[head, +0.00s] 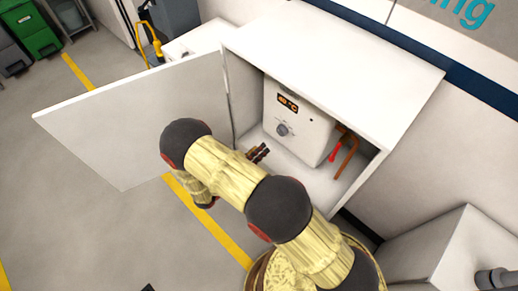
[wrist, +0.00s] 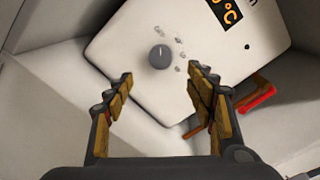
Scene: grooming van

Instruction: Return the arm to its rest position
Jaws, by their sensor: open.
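My arm reaches from the lower right toward the open white cabinet (head: 335,60) in the head view. My gripper (head: 260,152) is mostly hidden behind my own arm, with only its fingertips showing at the cabinet opening. In the wrist view my gripper (wrist: 160,105) is open and empty, its two fingers spread in front of a white heater box (wrist: 110,50). The box's dark knob (wrist: 160,56) lies ahead, between and beyond the fingertips, apart from them. The heater (head: 300,115) has a lit orange display (head: 288,103).
The cabinet door (head: 140,110) stands wide open on the left, close to my arm. A red-handled valve (head: 333,151) and copper pipe (head: 348,155) are right of the heater. A white box (head: 445,255) stands at lower right. Grey floor (head: 70,200) is clear at left.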

